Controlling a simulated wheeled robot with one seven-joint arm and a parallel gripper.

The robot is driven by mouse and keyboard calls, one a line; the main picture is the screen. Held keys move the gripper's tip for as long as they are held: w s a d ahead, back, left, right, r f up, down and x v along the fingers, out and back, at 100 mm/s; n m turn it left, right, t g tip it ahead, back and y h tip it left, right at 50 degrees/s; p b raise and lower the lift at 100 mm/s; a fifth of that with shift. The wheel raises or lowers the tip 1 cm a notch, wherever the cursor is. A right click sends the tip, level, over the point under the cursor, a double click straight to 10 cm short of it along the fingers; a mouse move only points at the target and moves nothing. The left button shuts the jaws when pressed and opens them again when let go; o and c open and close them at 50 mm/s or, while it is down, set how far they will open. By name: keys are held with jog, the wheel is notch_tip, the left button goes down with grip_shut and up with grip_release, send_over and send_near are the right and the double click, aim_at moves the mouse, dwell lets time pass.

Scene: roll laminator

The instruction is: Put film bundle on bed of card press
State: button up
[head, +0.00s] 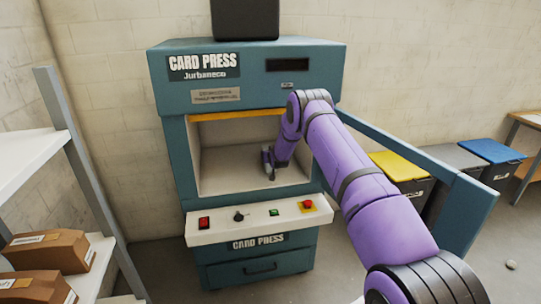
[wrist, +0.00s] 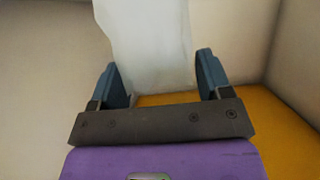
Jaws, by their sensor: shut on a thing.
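The teal card press (head: 175,150) stands against the wall with its chamber open. Its pale bed (head: 225,172) is the chamber floor. My arm reaches into the chamber from the right, and my gripper (head: 268,163) is inside, low over the bed. In the wrist view, my gripper (wrist: 160,75) is shut on the whitish film bundle (wrist: 148,40), which extends beyond the fingers. I cannot make out the bundle in the head view, nor tell whether it touches the bed.
The press door (head: 425,170) is swung open to the right, beside my arm. A control panel (head: 255,218) juts out below the opening. A shelf with brown boxes (head: 50,250) is at left. Bins with yellow (head: 400,165), grey and blue lids stand at right.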

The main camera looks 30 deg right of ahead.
jog(key=shift+f, duration=0.55)
jog(key=o, duration=1.3)
jog(key=shift+s, duration=0.1)
